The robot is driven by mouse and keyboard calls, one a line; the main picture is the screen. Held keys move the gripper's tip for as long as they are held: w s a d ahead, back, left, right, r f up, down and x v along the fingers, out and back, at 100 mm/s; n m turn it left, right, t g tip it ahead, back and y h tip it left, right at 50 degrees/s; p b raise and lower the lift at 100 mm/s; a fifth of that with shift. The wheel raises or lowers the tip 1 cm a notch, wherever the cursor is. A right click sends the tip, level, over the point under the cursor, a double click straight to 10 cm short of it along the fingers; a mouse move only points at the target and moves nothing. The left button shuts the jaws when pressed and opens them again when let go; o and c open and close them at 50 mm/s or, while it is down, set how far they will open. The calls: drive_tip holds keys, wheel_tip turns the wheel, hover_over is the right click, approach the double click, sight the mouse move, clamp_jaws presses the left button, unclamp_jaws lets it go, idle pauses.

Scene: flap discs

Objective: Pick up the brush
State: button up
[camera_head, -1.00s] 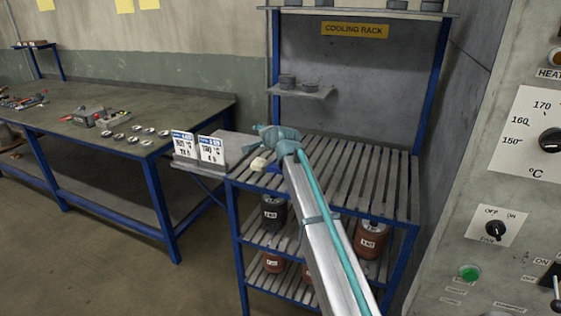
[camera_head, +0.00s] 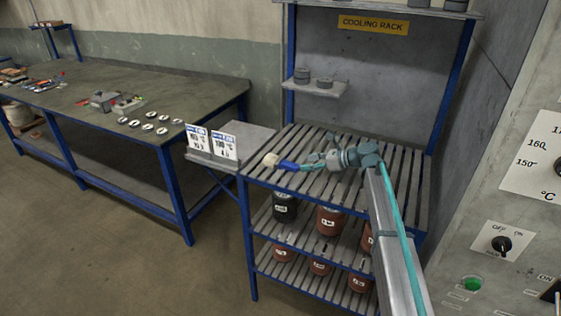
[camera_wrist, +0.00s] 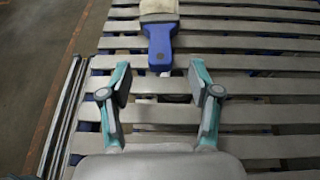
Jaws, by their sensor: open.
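The brush has a blue handle and a pale bristle head. It lies on the slatted top of the cooling rack, near its left edge, in the head view (camera_head: 271,160). In the wrist view, the brush (camera_wrist: 160,42) lies ahead, handle end toward me and bristles at the top edge. My gripper (camera_wrist: 160,80) is open and empty, its two teal-and-grey fingers apart. The handle end sits just beyond the fingertips, roughly centred between them. In the head view my gripper (camera_head: 302,166) is low over the slats, right of the brush and close to its handle.
The cooling rack (camera_head: 400,205) has a blue frame and lower shelves with labelled cans. A small side shelf with two cards (camera_head: 224,146) stands to its left. A workbench (camera_head: 70,120) is at far left. A control panel (camera_head: 525,230) stands at right.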

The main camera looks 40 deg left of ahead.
sight(291, 164)
drive_tip(key=p+x, duration=0.2)
drive_tip(key=x, duration=0.5)
drive_tip(key=shift+a+p, duration=0.1)
drive_tip(key=shift+p, duration=0.3)
drive_tip(key=shift+s+a+f, duration=0.15)
drive_tip(key=shift+a+f, duration=0.05)
clamp_jaws()
